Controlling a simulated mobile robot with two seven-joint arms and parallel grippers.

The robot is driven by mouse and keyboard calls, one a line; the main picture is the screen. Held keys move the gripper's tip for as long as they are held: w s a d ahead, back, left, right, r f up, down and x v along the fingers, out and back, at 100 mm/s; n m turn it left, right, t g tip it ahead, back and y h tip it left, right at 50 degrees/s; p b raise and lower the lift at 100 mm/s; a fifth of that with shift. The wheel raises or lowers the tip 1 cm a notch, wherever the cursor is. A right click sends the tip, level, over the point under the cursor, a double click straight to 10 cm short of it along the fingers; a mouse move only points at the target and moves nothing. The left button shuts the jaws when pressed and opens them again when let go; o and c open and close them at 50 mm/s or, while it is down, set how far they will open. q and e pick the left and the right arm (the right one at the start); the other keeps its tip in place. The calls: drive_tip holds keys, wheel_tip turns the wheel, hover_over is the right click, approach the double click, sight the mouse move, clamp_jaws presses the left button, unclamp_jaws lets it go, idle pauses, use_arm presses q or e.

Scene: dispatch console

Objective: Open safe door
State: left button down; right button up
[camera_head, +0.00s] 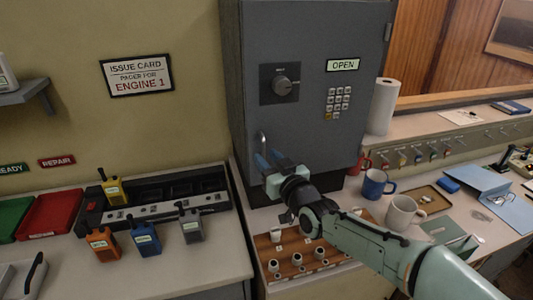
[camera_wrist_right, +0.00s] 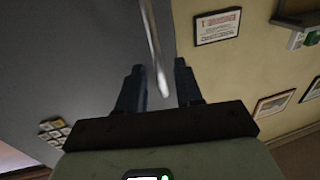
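The grey safe door (camera_head: 310,130) stands in the middle of the head view and looks shut. It carries a dial (camera_head: 282,86), a keypad (camera_head: 338,103) and an "OPEN" sign (camera_head: 342,65). The metal door handle (camera_head: 263,142) is at the door's lower left. My right gripper (camera_head: 269,158) is at the lower end of the handle, with its blue fingers spread. In the right wrist view the handle (camera_wrist_right: 153,50) runs down between the two fingers (camera_wrist_right: 158,88), with gaps showing beside it. The keypad also shows there (camera_wrist_right: 54,132). My left gripper is not in view.
Radios stand by a charger (camera_head: 160,205) on the left counter. A wooden board with white pieces (camera_head: 290,262) lies below my right arm. A blue mug (camera_head: 376,184), a white mug (camera_head: 403,213) and a paper roll (camera_head: 383,107) stand right of the safe.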

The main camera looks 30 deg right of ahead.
drive_tip(key=shift+w, duration=0.6)
clamp_jaws()
idle(1.1)
